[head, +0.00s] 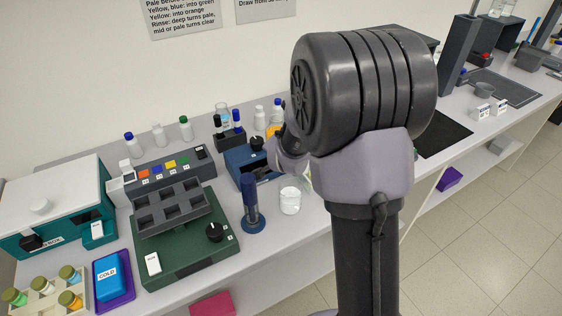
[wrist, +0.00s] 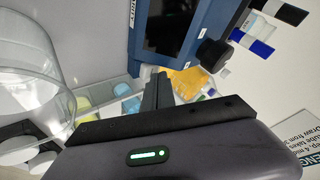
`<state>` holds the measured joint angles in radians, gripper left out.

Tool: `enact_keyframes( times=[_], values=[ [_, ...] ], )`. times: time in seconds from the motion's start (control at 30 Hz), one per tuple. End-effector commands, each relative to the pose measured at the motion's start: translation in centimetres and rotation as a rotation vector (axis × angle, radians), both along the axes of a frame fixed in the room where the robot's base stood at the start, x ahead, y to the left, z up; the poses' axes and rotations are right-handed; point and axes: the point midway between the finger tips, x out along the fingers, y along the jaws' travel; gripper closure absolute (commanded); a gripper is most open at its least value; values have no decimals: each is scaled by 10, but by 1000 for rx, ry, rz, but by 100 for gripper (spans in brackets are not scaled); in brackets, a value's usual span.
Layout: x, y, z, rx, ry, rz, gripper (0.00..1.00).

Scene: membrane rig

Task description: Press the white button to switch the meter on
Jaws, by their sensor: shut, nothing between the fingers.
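The meter appears to be the blue box with a dark screen (wrist: 167,27) at the top of the wrist view; its black knob (wrist: 213,52) is at its right. In the head view, a blue box (head: 236,160) on the bench is partly covered by my arm. I cannot make out a white button on it in either view. My gripper (wrist: 158,88) is shut and empty, its fingertips pointing toward the lower edge of the meter, apparently apart from it. In the head view my wrist hides most of the gripper.
A clear beaker (wrist: 30,75) stands close at left in the wrist view. A blue upright holder (head: 252,208) and a white jar (head: 290,200) stand before the meter. Bottles stand behind.

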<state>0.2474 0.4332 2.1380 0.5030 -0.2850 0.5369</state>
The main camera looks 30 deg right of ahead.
Motion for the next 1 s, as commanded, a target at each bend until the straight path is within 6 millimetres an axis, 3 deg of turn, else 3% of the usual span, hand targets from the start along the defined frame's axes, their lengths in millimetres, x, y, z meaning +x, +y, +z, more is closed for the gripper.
enact_keyframes(
  times=[0.3,0.57,0.83,1.0],
  values=[
    [0,0,-2,0,0,0,100],
    [0,0,14,1,0,-1,100],
    [0,0,13,0,0,0,100],
    [0,0,30,1,0,-1,100]
  ],
)
